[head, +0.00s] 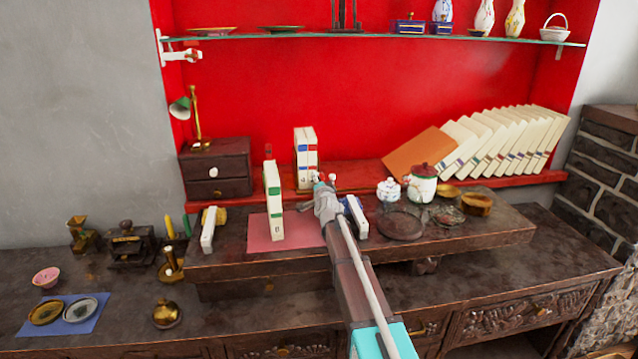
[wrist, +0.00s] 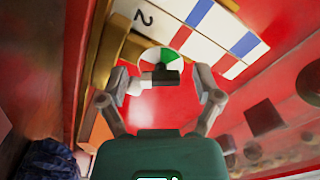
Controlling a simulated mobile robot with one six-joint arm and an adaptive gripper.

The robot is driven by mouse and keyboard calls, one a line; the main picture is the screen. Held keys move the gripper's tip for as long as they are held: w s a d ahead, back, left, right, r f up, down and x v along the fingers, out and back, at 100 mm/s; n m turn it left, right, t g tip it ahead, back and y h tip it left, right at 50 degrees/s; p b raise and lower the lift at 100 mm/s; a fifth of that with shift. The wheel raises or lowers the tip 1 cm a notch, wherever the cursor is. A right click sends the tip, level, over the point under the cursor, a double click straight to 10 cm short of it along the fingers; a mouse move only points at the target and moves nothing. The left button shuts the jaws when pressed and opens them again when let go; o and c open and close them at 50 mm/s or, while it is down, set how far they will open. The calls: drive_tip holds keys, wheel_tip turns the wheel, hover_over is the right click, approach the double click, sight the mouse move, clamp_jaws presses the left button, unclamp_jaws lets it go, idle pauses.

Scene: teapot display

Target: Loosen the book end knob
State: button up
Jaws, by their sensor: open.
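In the wrist view, a round dial-like piece (wrist: 160,58) with green, white and red segments shows ahead of my gripper (wrist: 166,86). A small dark knob-like part (wrist: 162,77) with a pale end lies in front of it, between my two fingers. My fingers are apart on either side; I cannot tell whether either touches it. In the head view, my gripper (head: 324,187) reaches to the red ledge, just below the white books (head: 305,158) with blue and red labels. A small white and red knob (head: 332,177) shows there beside the gripper tip. The book end itself is mostly hidden.
A white upright book (head: 272,200) stands on a pink mat (head: 290,236) left of my arm. A white teapot (head: 423,186) and a dark plate (head: 400,226) are on the right. Leaning books (head: 510,140) line the ledge. A glass shelf (head: 370,38) spans above.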

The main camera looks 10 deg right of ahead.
drive_tip(key=shift+s, duration=0.1)
drive_tip(key=s, duration=1.1)
drive_tip(key=shift+s, duration=0.4)
